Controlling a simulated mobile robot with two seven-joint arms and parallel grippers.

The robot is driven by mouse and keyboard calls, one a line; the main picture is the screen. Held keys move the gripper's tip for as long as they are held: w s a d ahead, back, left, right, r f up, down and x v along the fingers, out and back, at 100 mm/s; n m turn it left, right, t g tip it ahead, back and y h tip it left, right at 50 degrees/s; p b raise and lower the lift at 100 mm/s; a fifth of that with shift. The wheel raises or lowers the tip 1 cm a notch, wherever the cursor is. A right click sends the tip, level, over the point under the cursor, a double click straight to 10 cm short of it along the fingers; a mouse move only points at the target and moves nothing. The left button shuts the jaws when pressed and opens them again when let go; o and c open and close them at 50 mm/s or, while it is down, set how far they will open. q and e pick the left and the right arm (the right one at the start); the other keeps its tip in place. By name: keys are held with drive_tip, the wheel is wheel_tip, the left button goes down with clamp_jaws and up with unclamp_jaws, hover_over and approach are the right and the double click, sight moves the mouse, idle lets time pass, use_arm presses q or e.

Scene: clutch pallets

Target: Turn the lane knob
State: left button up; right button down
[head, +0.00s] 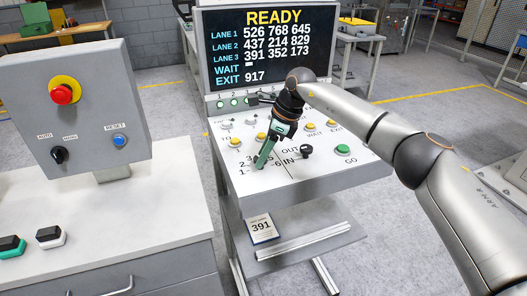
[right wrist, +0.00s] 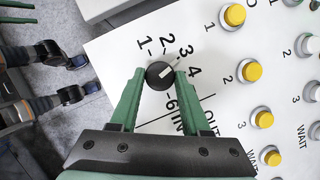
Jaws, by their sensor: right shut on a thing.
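The lane knob (right wrist: 157,76) is a small dark round knob with a white pointer mark, set on the white sloped panel (head: 230,183). Printed numbers surround it; I cannot tell for sure which one the pointer marks. My right gripper (right wrist: 156,82) has its green fingers on both sides of the knob, shut on it. In the head view, my right gripper (head: 264,158) reaches down to the numbered dial on the panel's left and hides the knob. My left gripper is not in view.
Beside the dial are a black IN/OUT knob (head: 306,151), a green GO button (head: 343,149) and yellow buttons (right wrist: 249,71). A screen (head: 265,50) behind reads READY. On the left stands a grey box with a red emergency button (head: 62,94). A 391 card (head: 261,228) lies below.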

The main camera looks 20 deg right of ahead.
idle(0.5)
drive_tip(key=shift+c, duration=1.9)
unclamp_jaws()
drive_tip(key=shift+r, duration=0.1)
drive_tip(key=b+v, duration=0.1)
drive_tip(key=v, duration=1.1)
drive_tip(key=shift+r, duration=0.25)
drive_tip(key=shift+f, duration=0.1)
